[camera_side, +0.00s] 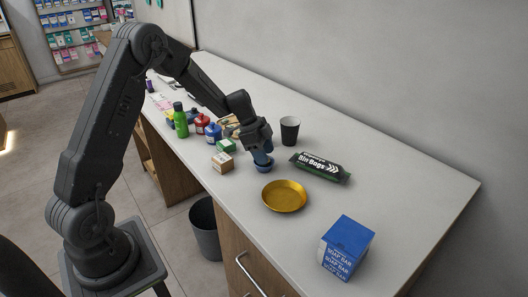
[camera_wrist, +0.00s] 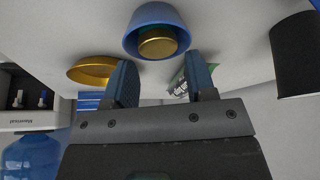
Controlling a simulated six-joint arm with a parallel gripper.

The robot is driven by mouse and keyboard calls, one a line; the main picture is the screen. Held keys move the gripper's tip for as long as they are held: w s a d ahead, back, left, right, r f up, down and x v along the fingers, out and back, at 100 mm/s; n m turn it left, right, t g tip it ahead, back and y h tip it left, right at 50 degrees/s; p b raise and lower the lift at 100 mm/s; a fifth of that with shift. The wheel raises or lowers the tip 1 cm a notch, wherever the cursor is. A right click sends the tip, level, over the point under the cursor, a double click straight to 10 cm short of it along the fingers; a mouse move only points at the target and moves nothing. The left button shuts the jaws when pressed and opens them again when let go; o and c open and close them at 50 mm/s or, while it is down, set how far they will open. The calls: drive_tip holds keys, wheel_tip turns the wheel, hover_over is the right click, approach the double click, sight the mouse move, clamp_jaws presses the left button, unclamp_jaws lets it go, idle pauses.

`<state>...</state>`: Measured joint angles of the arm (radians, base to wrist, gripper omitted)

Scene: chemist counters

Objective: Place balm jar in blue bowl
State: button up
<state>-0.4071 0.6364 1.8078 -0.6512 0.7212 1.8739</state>
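The blue bowl (camera_side: 263,168) stands on the counter, just left of and behind the gold dish. In the wrist view the bowl (camera_wrist: 156,16) is at top centre, with a round gold-topped jar (camera_wrist: 158,42), which looks like the balm jar, inside it. In the side view the jar is hidden by my gripper and the bowl. My gripper (camera_side: 263,157) is right over the bowl, pointing down. In the wrist view its two fingers (camera_wrist: 162,82) are spread apart with nothing between their tips, and the jar lies beyond them.
A gold dish (camera_side: 284,197) sits close in front, and a blue soap box (camera_side: 346,247) farther right. A dark cup (camera_side: 290,131) and a bin-bag roll (camera_side: 320,167) stand behind. A small carton (camera_side: 222,163), green box (camera_side: 226,146) and bottles (camera_side: 181,121) crowd the left.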

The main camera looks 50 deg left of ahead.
drive_tip(key=shift+o, duration=1.4)
drive_tip(key=shift+r, duration=0.1)
wheel_tip(320, 180, up, 7)
drive_tip(key=shift+f, duration=0.1)
